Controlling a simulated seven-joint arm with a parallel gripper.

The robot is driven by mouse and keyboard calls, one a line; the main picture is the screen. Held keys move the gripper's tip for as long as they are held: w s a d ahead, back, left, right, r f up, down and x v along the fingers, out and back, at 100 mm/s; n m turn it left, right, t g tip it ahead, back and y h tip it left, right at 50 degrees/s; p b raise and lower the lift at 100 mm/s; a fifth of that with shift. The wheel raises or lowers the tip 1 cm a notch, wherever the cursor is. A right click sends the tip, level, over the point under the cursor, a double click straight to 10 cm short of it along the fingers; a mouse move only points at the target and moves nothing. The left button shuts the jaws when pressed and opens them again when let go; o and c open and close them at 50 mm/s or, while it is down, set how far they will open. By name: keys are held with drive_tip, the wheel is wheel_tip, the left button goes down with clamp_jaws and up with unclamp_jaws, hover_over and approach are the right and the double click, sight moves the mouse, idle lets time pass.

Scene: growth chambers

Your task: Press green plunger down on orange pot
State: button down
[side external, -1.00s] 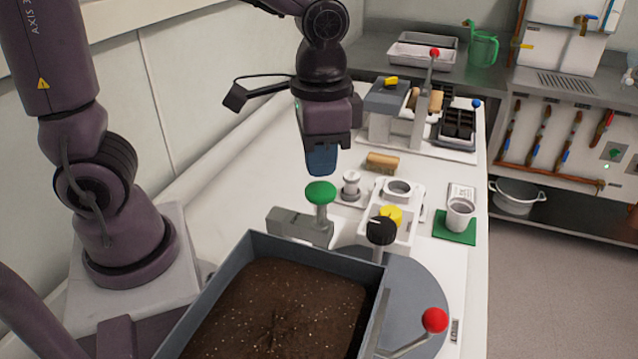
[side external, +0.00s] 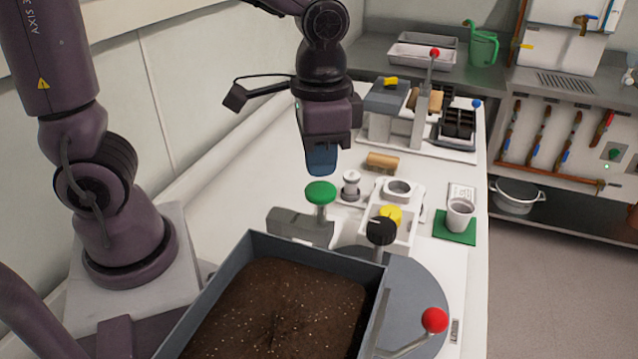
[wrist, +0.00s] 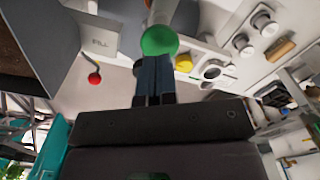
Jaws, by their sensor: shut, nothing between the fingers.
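The green plunger (side external: 321,193) is a round green knob on a pale upright post, beside a grey block in the side view. It also shows at the top centre of the wrist view (wrist: 159,40). My gripper (side external: 321,172) is shut and empty, its blue fingers pointing down just above the knob. In the wrist view the fingertips (wrist: 154,58) appear right at the knob's edge. I cannot tell whether they touch it.
A soil-filled grey tray (side external: 270,310) stands in front, with a black knob (side external: 381,230) and a red-ended lever (side external: 434,320) nearby. A yellow knob (side external: 391,214), a wooden cylinder (side external: 382,162) and a cup on a green mat (side external: 455,236) lie to the right.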

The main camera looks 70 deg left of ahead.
sight(320, 187)
drive_tip(key=shift+f, duration=0.15)
drive_tip(key=shift+f, duration=2.35)
drive_tip(key=shift+r, duration=5.05)
drive_tip(key=s+a+r+n+t, duration=0.3)
drive_tip(key=s+a+t, duration=0.2)
drive_tip(key=s, duration=0.2)
drive_tip(key=shift+a+t, duration=0.15)
drive_tip(key=shift+t, duration=0.15)
